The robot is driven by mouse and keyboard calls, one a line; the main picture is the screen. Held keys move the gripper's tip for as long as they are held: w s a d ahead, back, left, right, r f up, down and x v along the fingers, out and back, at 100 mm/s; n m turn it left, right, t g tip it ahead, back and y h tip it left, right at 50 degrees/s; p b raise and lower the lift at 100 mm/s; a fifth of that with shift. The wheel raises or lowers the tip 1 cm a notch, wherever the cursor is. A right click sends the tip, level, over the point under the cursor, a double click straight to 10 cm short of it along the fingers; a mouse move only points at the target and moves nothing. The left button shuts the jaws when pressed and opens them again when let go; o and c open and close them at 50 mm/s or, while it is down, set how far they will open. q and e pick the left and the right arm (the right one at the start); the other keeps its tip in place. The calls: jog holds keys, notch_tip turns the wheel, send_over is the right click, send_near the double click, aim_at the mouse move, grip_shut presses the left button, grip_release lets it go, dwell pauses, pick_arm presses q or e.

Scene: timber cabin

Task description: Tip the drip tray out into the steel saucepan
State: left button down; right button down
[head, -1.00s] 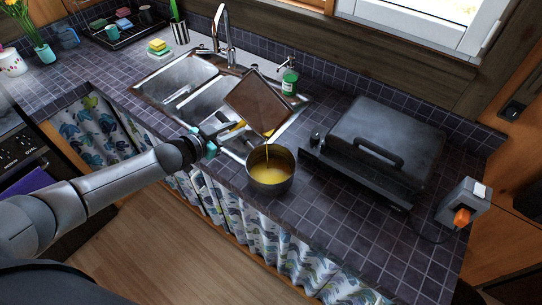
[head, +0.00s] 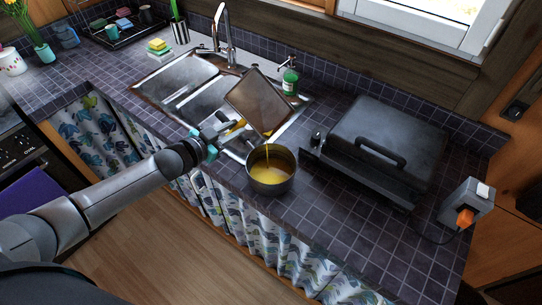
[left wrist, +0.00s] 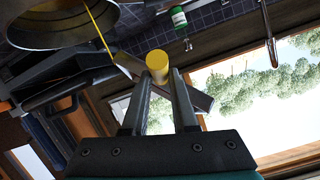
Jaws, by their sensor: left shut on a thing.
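The drip tray (head: 259,101) is a brownish square pan held steeply tilted over the sink's right end, one corner low beside the saucepan. A thin yellow stream (head: 267,153) runs from that low corner into the steel saucepan (head: 270,186), which stands on the counter with yellow liquid inside. My left gripper (head: 232,128) is shut on the tray's yellow handle, just left of the tray. In the left wrist view the fingers (left wrist: 160,97) close around the yellow handle (left wrist: 157,64), and the saucepan (left wrist: 45,25) is at upper left. My right gripper is out of view.
A closed black grill (head: 385,145) stands right of the saucepan. A green soap bottle (head: 290,80) and the tap (head: 222,32) are behind the tray. The double sink (head: 170,85) lies to the left. A socket box with an orange plug (head: 466,215) is at the right.

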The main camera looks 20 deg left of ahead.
pick_arm(q)
jog(key=shift+s+d+r+m+t+b, duration=0.3)
jog(key=shift+m+t+b, duration=0.2)
jog(key=shift+b, duration=0.4)
jog(key=shift+f, duration=0.1)
dwell(0.3)
jog(key=shift+s+d+m+t+b, duration=0.35)
jog(key=shift+m+t+b, duration=0.2)
jog(key=shift+b, duration=0.9)
jog(key=shift+s+d+r+m, duration=0.2)
jog(key=shift+s+m, duration=0.05)
jog(key=shift+s+d+m+t+b, duration=0.4)
jog(key=shift+s+d+t+b, duration=0.1)
jog(key=shift+s+b, duration=0.15)
jog(key=shift+s+d+m+b, duration=0.2)
jog(key=shift+m+b, duration=0.1)
jog(key=shift+b, duration=0.2)
dwell(0.3)
